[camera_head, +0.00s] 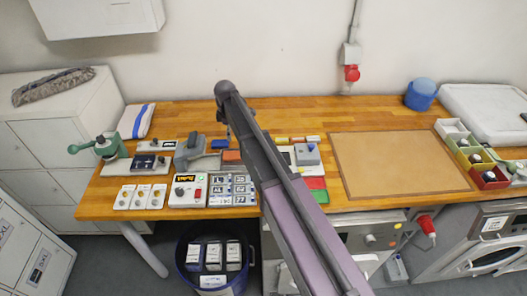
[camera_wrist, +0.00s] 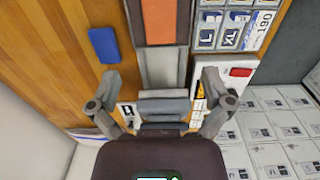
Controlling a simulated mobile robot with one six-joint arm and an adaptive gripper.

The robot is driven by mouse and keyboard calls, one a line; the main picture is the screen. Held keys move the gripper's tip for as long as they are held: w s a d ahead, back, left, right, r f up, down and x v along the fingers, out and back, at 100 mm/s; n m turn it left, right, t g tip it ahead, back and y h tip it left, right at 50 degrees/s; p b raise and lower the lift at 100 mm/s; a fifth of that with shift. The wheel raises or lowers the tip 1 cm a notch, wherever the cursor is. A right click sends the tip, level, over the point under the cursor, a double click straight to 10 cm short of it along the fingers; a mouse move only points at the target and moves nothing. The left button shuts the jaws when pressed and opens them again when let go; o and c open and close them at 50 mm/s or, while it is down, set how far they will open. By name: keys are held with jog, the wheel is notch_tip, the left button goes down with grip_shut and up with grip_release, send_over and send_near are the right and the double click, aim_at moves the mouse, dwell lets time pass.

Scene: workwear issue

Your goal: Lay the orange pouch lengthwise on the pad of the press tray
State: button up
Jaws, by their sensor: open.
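The orange pouch (camera_head: 231,155) lies flat on a dark grey base, right of the grey press (camera_head: 188,150). It also shows at the top of the wrist view (camera_wrist: 159,20), cut off by the edge, its long side in line with the strip under it. The press tray (camera_wrist: 162,68) is a light grey slab between pouch and press; I see nothing on its bare part. I cannot tell whether the pouch's base belongs to the tray. My gripper (camera_wrist: 161,80) is open and empty, its fingers spread either side of the tray. My arm hides most of it in the head view.
A blue block (camera_wrist: 104,45) lies beside the pouch. Size-marked compartments (camera_wrist: 232,30) and a box with a red button (camera_head: 188,191) stand on the other side. A brown mat (camera_head: 395,165) and coloured bins (camera_head: 490,178) lie farther right. The wood between block and mat is partly hidden.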

jog(key=s+d+m, duration=1.7)
jog(key=s+d, duration=0.5)
jog(key=s, duration=0.4)
jog(key=shift+d+m, duration=0.3)
jog(key=shift+d, duration=0.1)
notch_tip(320, 180, down, 6)
jog(key=b, duration=0.5)
jog(key=shift+r, duration=0.25)
